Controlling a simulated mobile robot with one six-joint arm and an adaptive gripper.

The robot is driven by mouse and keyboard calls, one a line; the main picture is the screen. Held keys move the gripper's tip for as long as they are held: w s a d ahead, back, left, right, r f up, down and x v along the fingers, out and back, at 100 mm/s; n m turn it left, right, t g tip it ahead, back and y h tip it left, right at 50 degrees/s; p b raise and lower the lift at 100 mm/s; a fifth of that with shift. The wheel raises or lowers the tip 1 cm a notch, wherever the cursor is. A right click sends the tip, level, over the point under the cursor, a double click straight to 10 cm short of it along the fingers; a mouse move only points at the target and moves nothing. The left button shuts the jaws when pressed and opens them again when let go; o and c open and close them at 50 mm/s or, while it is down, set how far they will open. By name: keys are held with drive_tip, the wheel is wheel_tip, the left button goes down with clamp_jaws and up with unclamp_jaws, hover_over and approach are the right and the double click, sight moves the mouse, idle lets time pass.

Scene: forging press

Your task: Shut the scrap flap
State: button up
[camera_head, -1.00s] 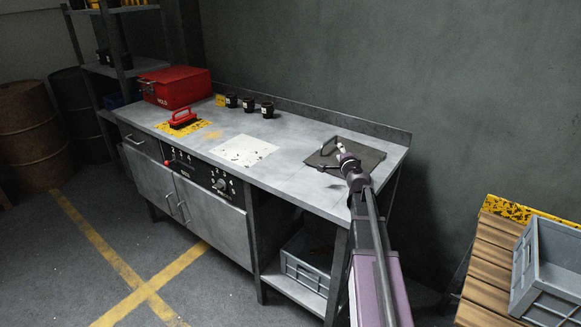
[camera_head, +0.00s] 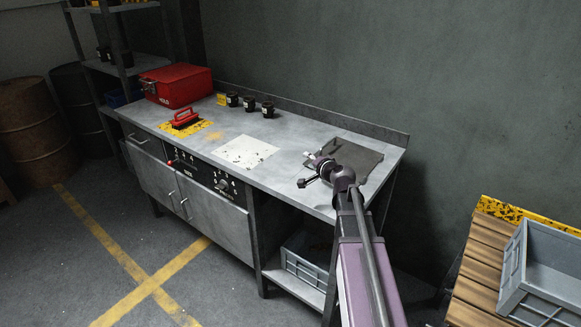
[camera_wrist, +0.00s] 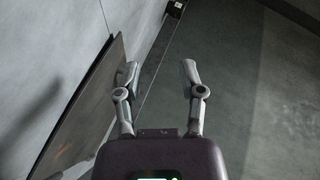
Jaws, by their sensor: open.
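A dark, roughly square panel (camera_head: 356,155), which looks like the scrap flap, is at the right end of the grey workbench. In the wrist view the dark panel (camera_wrist: 82,108) is on the left, and its edge looks lifted off the bench top; the head view does not make its angle clear. My gripper (camera_head: 305,171) is over the front left side of the panel and partly covers it with the wrist. In the wrist view my gripper (camera_wrist: 160,82) is open and empty, its left finger close beside the panel's edge. Contact cannot be told.
The workbench (camera_head: 300,150) holds a white sheet (camera_head: 245,151), several black cups (camera_head: 249,104), a red-handled tool (camera_head: 186,118) and a red box (camera_head: 177,85). A raised lip runs along the wall. A grey crate (camera_head: 548,270) on a slatted table stands at right.

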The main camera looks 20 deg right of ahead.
drive_tip(key=s+a+n+g+y+p, duration=0.2)
drive_tip(key=s+a+n+g+p, duration=0.2)
drive_tip(key=a, duration=0.4)
drive_tip(key=shift+s+a+r+n+p, duration=0.2)
drive_tip(key=shift+s+r+n+p, duration=0.25)
drive_tip(key=shift+s+p, duration=0.2)
drive_tip(key=shift+f, duration=0.1)
drive_tip(key=shift+w, duration=0.1)
drive_tip(key=c, duration=0.5)
drive_tip(key=shift+w+d, duration=0.15)
clamp_jaws()
drive_tip(key=w+d+r+n+g+p, duration=0.1)
drive_tip(key=w+d+r+n+p, duration=0.1)
drive_tip(key=d+n, duration=0.5)
drive_tip(key=w+d+r+n+g+y+p, duration=0.1)
drive_tip(key=w+d+r+n+g+p, duration=0.1)
drive_tip(key=w+d+n+p, duration=0.2)
drive_tip(key=w+d+n, duration=0.3)
drive_tip(key=d, duration=0.2)
drive_tip(key=shift+w+d+r+p, duration=0.15)
drive_tip(key=shift+w+d+p, duration=0.1)
drive_tip(key=shift+p, duration=0.1)
drive_tip(key=shift+n, duration=0.25)
